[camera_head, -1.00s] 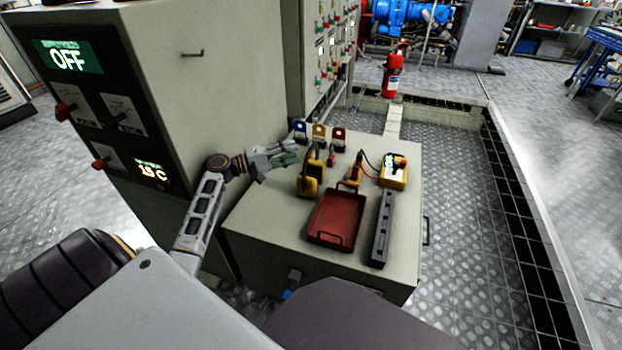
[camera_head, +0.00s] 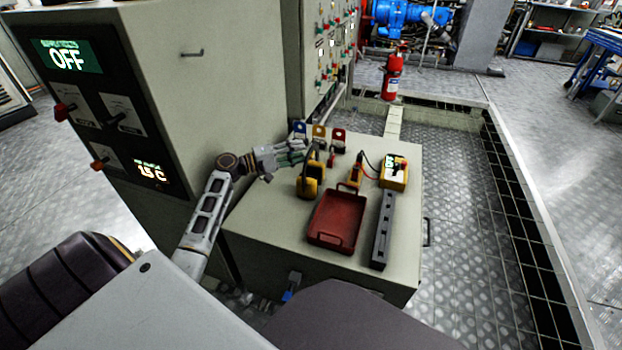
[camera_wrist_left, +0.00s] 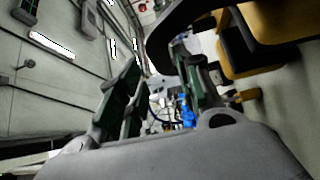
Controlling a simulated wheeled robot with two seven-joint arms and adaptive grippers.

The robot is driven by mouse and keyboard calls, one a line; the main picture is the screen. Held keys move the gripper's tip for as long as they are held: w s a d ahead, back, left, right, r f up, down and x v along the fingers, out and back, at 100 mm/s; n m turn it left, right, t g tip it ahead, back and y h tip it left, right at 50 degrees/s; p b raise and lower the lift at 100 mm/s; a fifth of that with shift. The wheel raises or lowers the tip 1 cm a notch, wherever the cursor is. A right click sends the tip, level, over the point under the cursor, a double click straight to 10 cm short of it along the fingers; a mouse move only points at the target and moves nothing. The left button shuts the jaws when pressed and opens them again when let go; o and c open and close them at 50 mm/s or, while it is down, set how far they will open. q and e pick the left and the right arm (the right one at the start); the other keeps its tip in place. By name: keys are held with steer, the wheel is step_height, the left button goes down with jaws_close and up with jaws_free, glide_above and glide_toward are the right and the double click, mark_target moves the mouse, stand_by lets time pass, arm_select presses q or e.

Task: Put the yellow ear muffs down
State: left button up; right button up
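The yellow ear muffs (camera_head: 312,186) with a black headband stand upright on the light grey cabinet top (camera_head: 272,212). In the left wrist view the yellow and black cups (camera_wrist_left: 285,22) fill the upper right, and the dark headband (camera_wrist_left: 165,30) curves down close to the fingers. My left gripper (camera_head: 296,153) is beside the upper part of the headband, coming from the left. Its fingers (camera_wrist_left: 160,95) are apart, with open space between them. I cannot tell whether a finger touches the band. My right gripper is not in view.
A red tray (camera_head: 337,219) and a long grey bar (camera_head: 383,230) lie to the right. Several coloured padlock-like tags (camera_head: 319,132) stand at the back edge. A tall cabinet (camera_head: 215,95) rises at left.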

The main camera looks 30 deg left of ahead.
mark_target(307, 152)
arm_select(q)
steer(key=shift+w+d+f+b, duration=0.2)
steer(key=shift+w+d+b, duration=0.15)
steer(key=shift+w+d, duration=0.15)
steer(key=shift+w+d+f+b, duration=0.15)
steer(key=shift+w+d+b, duration=0.2)
steer(key=shift+w+d, duration=0.15)
steer(key=shift+x, duration=1.1)
jaws_close()
